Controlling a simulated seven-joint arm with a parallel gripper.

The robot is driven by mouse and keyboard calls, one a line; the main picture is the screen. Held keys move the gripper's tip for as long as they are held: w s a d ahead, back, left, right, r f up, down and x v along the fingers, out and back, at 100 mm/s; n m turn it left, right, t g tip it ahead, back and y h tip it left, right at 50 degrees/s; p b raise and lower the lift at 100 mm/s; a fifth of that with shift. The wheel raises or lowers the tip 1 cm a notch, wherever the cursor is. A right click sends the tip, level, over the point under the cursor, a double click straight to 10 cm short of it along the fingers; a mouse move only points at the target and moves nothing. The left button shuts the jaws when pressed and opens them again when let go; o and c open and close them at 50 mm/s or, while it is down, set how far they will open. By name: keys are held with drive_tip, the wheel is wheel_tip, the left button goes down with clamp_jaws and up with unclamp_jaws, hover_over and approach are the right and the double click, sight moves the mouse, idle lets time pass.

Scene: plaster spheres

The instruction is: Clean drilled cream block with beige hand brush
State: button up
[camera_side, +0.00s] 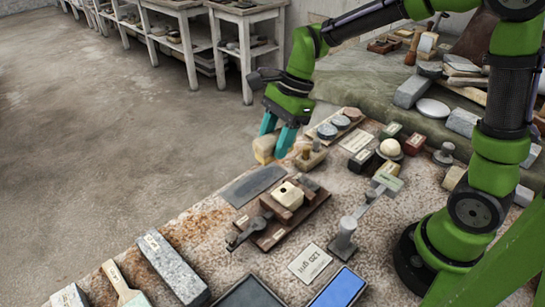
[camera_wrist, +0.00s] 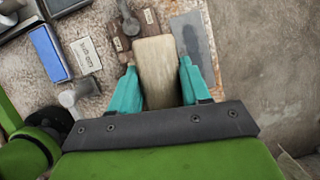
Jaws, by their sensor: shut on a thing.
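The drilled cream block (camera_side: 288,195) sits in a dark wooden vise-like fixture (camera_side: 272,230) on the stone bench, a dark hole showing in its top. My gripper (camera_side: 275,144) is shut on the beige hand brush (camera_side: 264,149) and holds it behind the block in the side view, apart from it. In the wrist view the brush (camera_wrist: 155,70) lies between the teal fingertips (camera_wrist: 158,72), its long pale back towards the camera. Its bristles cannot be made out. The cream block is not clearly visible in the wrist view, where the brush covers part of the fixture.
A dark flat slab (camera_side: 253,185) lies beside the fixture. A grey metal post (camera_side: 343,238), a "120 grit" card (camera_side: 310,263) and a blue-topped stone (camera_side: 338,288) stand nearby. A pale ball (camera_side: 390,148) and small blocks crowd the right. Open floor lies left of the bench.

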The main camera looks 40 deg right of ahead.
drive_tip(key=shift+n+g, duration=0.4)
drive_tip(key=shift+n, duration=0.3)
drive_tip(key=shift+s+d+f, duration=0.2)
drive_tip(key=shift+s+f, duration=0.65)
drive_tip(key=shift+f, duration=0.6)
drive_tip(key=shift+s+d+f, duration=0.25)
drive_tip(key=shift+s+f, duration=0.65)
drive_tip(key=shift+f, duration=0.5)
drive_tip(key=shift+s+d+f, duration=0.2)
drive_tip(key=shift+s+f, duration=0.65)
drive_tip(key=shift+f, duration=0.6)
drive_tip(key=shift+f, duration=0.35)
drive_tip(key=shift+a, duration=1.1)
drive_tip(key=shift+d, duration=2.25)
